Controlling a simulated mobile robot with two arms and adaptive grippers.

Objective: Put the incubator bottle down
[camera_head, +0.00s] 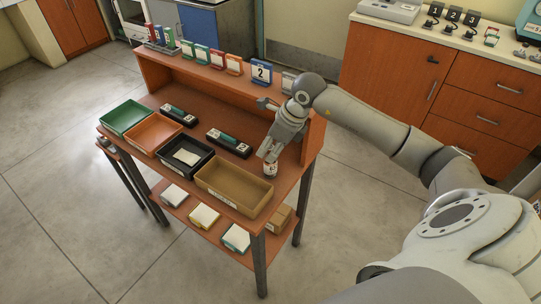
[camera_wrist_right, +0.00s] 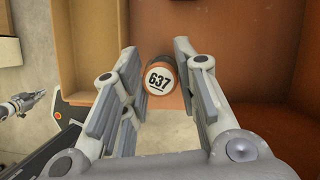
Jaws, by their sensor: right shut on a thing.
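The incubator bottle (camera_wrist_right: 159,78) shows in the right wrist view, with a round white top marked 637 and a reddish-brown side. It sits between the fingers of my right gripper (camera_wrist_right: 157,56). In the head view my right gripper (camera_head: 268,152) points down at the right part of the orange desk (camera_head: 204,158) and is shut on the bottle (camera_head: 270,170), just right of the tan tray (camera_head: 206,181). The bottle looks upright and close to the desktop; whether its base touches is unclear.
Black (camera_head: 164,149), orange (camera_head: 137,133) and green (camera_head: 109,118) trays line the desk's front left of the tan one. Two dark racks (camera_head: 229,146) lie behind them. A raised back ledge holds several cards, including a blue 2 sign (camera_head: 261,73).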

